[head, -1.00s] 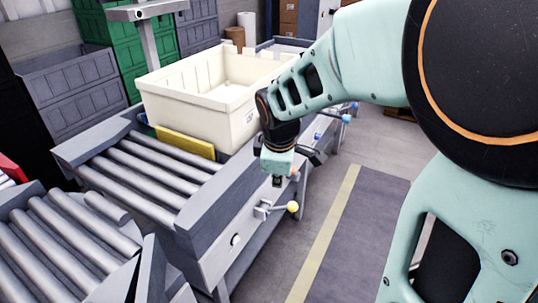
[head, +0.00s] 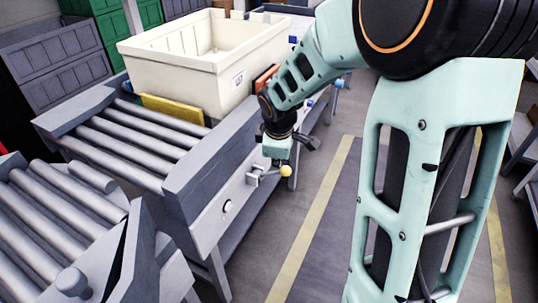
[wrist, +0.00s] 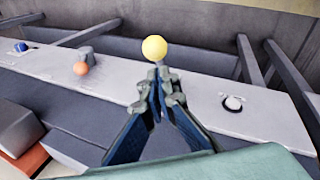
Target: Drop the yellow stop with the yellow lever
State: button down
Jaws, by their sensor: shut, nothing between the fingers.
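The yellow stop (head: 172,110) stands up as a plate across the rollers, right in front of the cream crate (head: 200,72). The yellow lever (head: 286,171) is a ball-ended handle on the conveyor's side rail. My gripper (head: 280,163) points down just above that knob in the head view, where its fingers are mostly hidden. In the wrist view my gripper (wrist: 158,82) is shut and empty, with the yellow knob (wrist: 154,48) just beyond its fingertips. I cannot tell whether they touch.
An orange-knobbed lever (wrist: 81,68) and a blue-knobbed lever (wrist: 21,46) sit farther along the rail. A white round button (head: 228,206) is on the nearer side. A red-orange plate (head: 264,75) stands beside the crate. The floor mat (head: 325,215) beside the conveyor is clear.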

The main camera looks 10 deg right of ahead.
jog(key=shift+d+f, duration=0.45)
jog(key=shift+d, duration=0.05)
jog(key=shift+f, duration=0.1)
jog(key=shift+s+d+f, duration=0.15)
jog(key=shift+s+d, duration=0.05)
jog(key=shift+d, duration=0.05)
